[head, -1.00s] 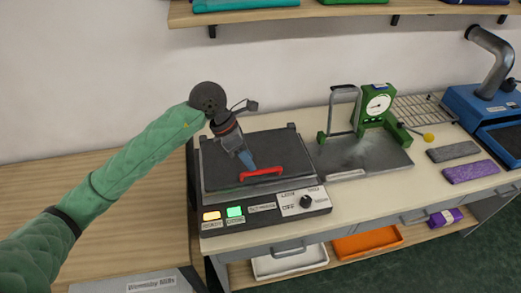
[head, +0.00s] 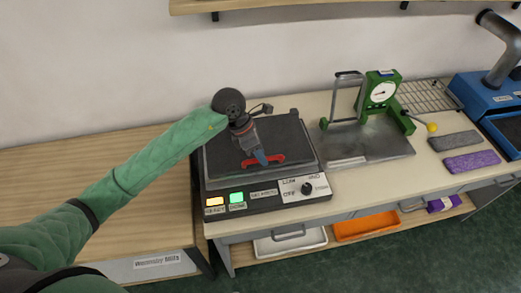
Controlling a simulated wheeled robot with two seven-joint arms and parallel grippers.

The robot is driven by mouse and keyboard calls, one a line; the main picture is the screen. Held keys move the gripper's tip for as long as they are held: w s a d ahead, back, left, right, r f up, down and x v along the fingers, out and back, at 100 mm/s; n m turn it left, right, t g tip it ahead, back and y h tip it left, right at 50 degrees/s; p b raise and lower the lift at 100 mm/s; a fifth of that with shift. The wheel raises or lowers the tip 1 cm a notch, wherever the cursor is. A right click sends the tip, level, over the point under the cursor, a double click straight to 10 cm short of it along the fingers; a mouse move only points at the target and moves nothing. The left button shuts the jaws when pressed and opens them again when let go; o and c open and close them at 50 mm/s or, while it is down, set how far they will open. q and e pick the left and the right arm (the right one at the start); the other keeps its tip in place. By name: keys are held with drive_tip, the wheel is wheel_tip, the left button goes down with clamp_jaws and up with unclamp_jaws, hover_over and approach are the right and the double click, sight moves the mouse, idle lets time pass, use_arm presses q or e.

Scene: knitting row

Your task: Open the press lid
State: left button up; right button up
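The press (head: 212,187) sits at the left end of the workbench, with its dark flat lid (head: 285,135) lying down over the base. A red handle (head: 277,160) runs along the lid's front edge. My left gripper (head: 262,158) points down at the handle's middle, its blue fingertips overlapping the handle. Whether the fingers are closed around it cannot be made out. My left arm reaches in from the left. My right gripper is out of view.
The press front has lit orange and green buttons and a black knob (head: 307,188). A green dial gauge (head: 384,92) on a metal plate stands to the right. Grey and purple knitted pieces (head: 472,162) lie farther right. A wooden table (head: 130,185) is at left.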

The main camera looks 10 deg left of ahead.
use_arm(q)
drive_tip(key=shift+f, duration=0.1)
clamp_jaws()
idle(0.3)
